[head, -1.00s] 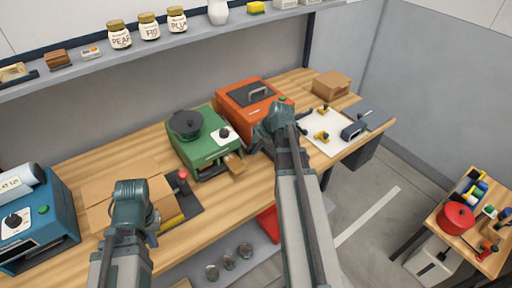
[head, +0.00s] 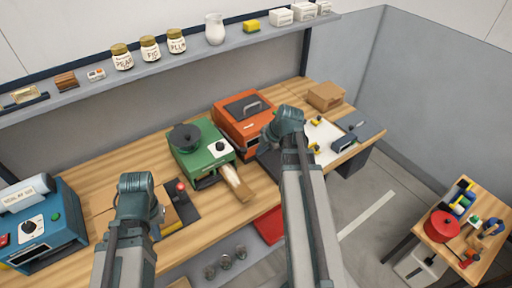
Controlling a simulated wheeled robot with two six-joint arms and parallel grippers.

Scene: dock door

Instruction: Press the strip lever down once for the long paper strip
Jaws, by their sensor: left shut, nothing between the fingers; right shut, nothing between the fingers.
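The green machine (head: 200,150) stands mid-bench with a black round top and a dial. My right gripper (head: 268,140) is shut and empty, in front of the orange machine (head: 243,113), right of the green machine.
A blue machine (head: 40,225) stands at the left bench end. A cardboard box (head: 326,96) and a white board (head: 322,135) lie at the right. Jars (head: 150,49) stand on the shelf above. A side table (head: 462,262) holds a red pot (head: 442,226).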

